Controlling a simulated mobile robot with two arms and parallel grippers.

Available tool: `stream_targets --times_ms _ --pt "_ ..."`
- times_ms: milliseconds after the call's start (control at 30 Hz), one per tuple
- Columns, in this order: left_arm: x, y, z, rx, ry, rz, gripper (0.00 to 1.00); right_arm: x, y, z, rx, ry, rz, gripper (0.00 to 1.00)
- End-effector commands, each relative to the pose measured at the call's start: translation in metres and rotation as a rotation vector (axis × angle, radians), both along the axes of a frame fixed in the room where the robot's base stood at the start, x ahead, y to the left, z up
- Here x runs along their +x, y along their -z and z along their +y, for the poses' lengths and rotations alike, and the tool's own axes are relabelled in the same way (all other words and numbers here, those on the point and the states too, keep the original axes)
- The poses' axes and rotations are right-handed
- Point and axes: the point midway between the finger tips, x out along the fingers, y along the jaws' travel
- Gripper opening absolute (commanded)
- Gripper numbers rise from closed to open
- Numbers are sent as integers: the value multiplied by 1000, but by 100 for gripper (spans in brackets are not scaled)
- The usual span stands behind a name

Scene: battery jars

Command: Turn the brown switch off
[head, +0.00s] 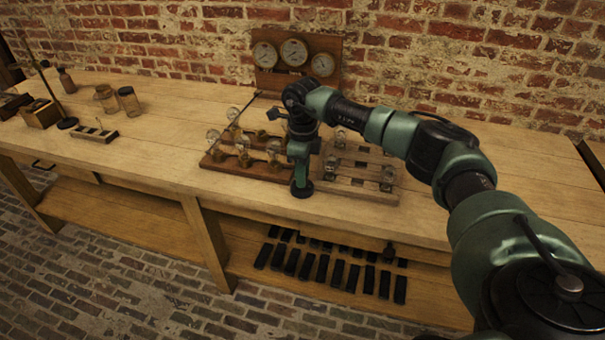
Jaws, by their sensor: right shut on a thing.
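My right gripper (301,188) points down at the front of the workbench, between two wooden boards. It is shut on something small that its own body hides. To its left is a reddish-brown board (230,168) with several glass bulbs and small brass fittings. To its right is a paler rack (350,188) with glass and dark fittings. I cannot make out for certain which part is the brown switch, nor its lever position. My left gripper is out of view.
A wooden panel with three round dials (294,53) stands at the back against the brick wall. Glass jars (128,101) and a thin stand (67,122) are at the left. Several black bars (323,268) lie on the lower shelf. The bench right of the rack is clear.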

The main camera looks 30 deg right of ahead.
Motion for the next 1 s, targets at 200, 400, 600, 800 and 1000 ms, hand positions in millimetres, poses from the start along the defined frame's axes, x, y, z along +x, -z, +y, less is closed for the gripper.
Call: stream_targets --times_ms 200,400,600,800,1000 --pt "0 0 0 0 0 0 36 0 -1 0 -1 0 -1 48" --pt "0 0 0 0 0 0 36 0 0 0 -1 0 -1 48" --pt "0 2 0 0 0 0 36 1 -11 0 0 0 -4 48" --pt "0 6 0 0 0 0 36 1 -45 0 0 -1 -6 48" --pt "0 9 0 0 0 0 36 1 -71 0 -1 0 -2 48"
